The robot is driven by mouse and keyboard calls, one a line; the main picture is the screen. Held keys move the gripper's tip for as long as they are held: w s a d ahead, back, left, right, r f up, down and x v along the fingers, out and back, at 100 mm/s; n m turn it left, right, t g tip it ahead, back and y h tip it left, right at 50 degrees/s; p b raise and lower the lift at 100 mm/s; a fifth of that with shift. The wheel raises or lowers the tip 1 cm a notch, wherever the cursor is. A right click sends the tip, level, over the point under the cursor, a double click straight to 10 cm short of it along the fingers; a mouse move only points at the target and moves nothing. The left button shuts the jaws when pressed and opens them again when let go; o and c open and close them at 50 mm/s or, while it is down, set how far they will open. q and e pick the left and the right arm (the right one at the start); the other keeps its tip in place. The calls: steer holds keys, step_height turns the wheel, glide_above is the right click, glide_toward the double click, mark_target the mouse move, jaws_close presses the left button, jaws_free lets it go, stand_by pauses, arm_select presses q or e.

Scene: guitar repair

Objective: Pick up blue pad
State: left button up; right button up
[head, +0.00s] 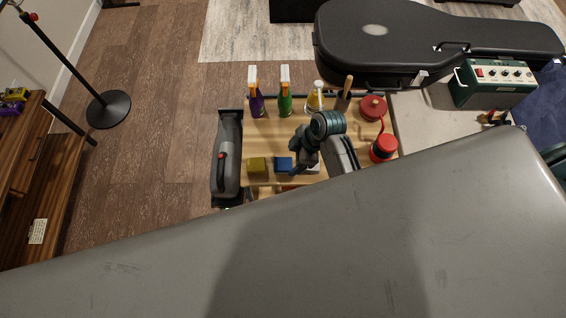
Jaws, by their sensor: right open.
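The blue pad (282,163) lies near the front edge of the wooden tabletop (275,135), between an olive-yellow pad (257,165) on its left and a whitish pad (314,168) on its right. My right gripper (295,168) is over the right side of the blue pad, with its fingers pointing down and open. I cannot tell whether a finger touches the pad. The gripper and wrist partly cover the blue and whitish pads. My left gripper is not in view.
Purple (257,105) and green (285,104) spray bottles, a yellow-liquid bottle (314,102) and red containers (383,148) stand on the tabletop. A grey vacuum (227,155) is at its left end. A guitar case (400,45) and green amplifier (492,84) are beyond.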

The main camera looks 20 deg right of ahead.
mark_target(287, 164)
steer(key=shift+w+a+f+p, duration=0.15)
steer(key=shift+f+p, duration=0.15)
steer(key=p+x, duration=0.1)
steer(key=x, duration=0.2)
steer(key=shift+w+f, duration=0.1)
steer(key=shift+f, duration=0.05)
steer(key=shift+a+f+p, duration=0.15)
steer(key=shift+f+p, duration=0.15)
steer(key=shift+f, duration=0.2)
steer(key=shift+c, duration=0.9)
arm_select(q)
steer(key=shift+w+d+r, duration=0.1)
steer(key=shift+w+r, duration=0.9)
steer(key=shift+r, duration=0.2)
arm_select(e)
steer(key=c, duration=0.9)
